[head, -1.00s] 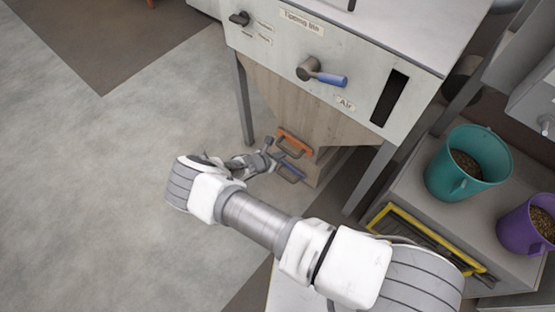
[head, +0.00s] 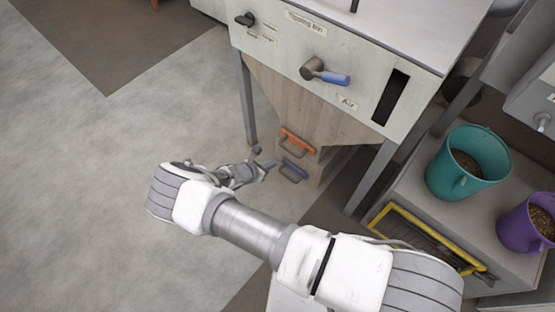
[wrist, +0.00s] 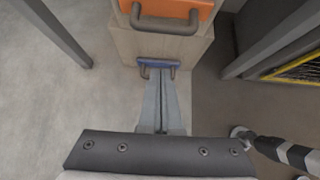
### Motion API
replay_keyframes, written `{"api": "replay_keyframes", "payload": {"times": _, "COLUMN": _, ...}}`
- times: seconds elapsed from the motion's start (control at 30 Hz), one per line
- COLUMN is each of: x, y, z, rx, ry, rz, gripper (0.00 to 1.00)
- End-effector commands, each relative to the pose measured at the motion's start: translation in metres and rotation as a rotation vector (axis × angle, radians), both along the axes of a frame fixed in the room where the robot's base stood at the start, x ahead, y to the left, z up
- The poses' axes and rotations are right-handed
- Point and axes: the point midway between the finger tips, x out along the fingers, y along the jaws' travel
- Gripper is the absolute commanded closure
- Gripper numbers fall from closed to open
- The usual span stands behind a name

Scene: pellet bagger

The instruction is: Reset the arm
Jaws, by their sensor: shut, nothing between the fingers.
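My gripper (head: 262,164) is at the end of my outstretched arm, low in front of the hopper machine. In the wrist view my gripper (wrist: 164,84) has its fingers together with nothing between them. Beyond the fingertips is a blue panel with a grey handle (wrist: 158,64), partly covered by the fingers. In the head view the blue handle (head: 293,171) is just right of the gripper and looks apart from it. The orange handle (head: 297,142) is above it and also shows in the wrist view (wrist: 165,22).
The hopper machine (head: 340,60) has a blue-grip lever (head: 325,72) and a dark slot. A teal bucket (head: 468,165) and a purple bucket (head: 530,222), both with pellets, stand on the right bench. A yellow-framed opening (head: 430,240) is below. The floor at left is clear.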

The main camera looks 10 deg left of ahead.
Motion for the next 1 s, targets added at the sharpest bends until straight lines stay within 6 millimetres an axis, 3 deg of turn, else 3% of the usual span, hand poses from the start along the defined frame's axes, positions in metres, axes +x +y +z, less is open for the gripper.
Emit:
{"api": "replay_keyframes", "payload": {"times": 0.1, "x": -0.018, "y": 0.01, "z": 0.02, "rx": 0.0, "ry": 0.001, "rz": 0.001, "gripper": 1.0}}
{"api": "replay_keyframes", "payload": {"times": 0.3, "x": -0.034, "y": 0.019, "z": 0.034, "rx": 0.001, "ry": 0.002, "rz": 0.0, "gripper": 1.0}}
{"api": "replay_keyframes", "payload": {"times": 0.73, "x": -0.036, "y": 0.021, "z": 0.042, "rx": 0.015, "ry": 0.0, "rz": -0.023, "gripper": 1.0}}
{"api": "replay_keyframes", "payload": {"times": 0.87, "x": -0.027, "y": 0.021, "z": 0.067, "rx": 0.079, "ry": -0.011, "rz": -0.122, "gripper": 1.0}}
{"api": "replay_keyframes", "payload": {"times": 1.0, "x": -0.011, "y": 0.013, "z": 0.113, "rx": 0.191, "ry": -0.031, "rz": -0.304, "gripper": 1.0}}
